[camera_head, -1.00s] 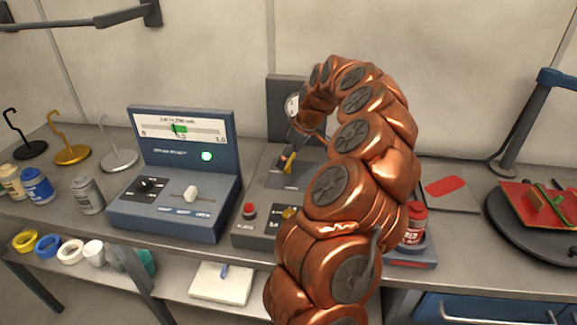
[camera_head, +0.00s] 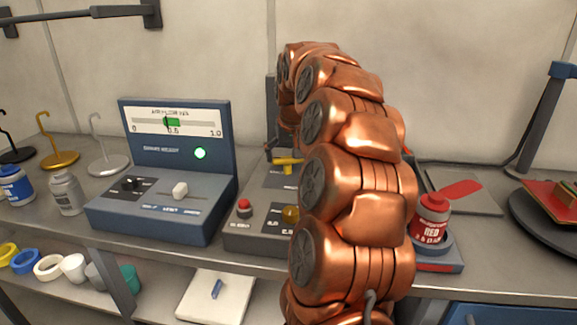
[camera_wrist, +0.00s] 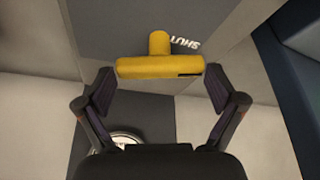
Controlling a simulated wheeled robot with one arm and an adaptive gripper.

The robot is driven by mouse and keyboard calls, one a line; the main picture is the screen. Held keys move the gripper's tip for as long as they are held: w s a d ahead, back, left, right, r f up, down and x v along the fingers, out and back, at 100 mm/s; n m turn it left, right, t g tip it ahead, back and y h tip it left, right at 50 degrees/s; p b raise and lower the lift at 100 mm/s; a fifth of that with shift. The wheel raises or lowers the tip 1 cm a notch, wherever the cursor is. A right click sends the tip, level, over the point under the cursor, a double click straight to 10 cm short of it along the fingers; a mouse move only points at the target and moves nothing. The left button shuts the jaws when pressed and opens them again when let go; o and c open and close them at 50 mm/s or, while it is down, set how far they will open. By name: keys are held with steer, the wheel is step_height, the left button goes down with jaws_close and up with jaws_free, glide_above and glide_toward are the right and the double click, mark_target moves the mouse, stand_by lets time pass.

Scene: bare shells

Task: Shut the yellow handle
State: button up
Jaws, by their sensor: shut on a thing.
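The yellow handle (camera_head: 287,161) shows at the left edge of my arm in the head view, its bar lying about level. In the wrist view the yellow handle (camera_wrist: 160,67) is a T: a thick bar with a short stem beside the printed word SHUT. My gripper (camera_wrist: 159,84) has one finger at each end of the bar and is shut on it, with the fingers spread about the bar's width.
A blue console (camera_head: 165,205) with a lit green lamp stands left of the handle's panel. A red-labelled bottle (camera_head: 432,217) stands right of my arm.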

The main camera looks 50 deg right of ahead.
steer(key=shift+w+a+f+m+g+h+b, duration=0.1)
steer(key=shift+m+g+h+b, duration=0.2)
steer(key=shift+m+b, duration=0.6)
steer(key=shift+m+g+h+b, duration=0.25)
steer(key=shift+m+b, duration=0.3)
steer(key=shift+m, duration=0.65)
steer(key=o, duration=0.8)
steer(key=v, duration=1.2)
steer(key=shift+a, duration=0.1)
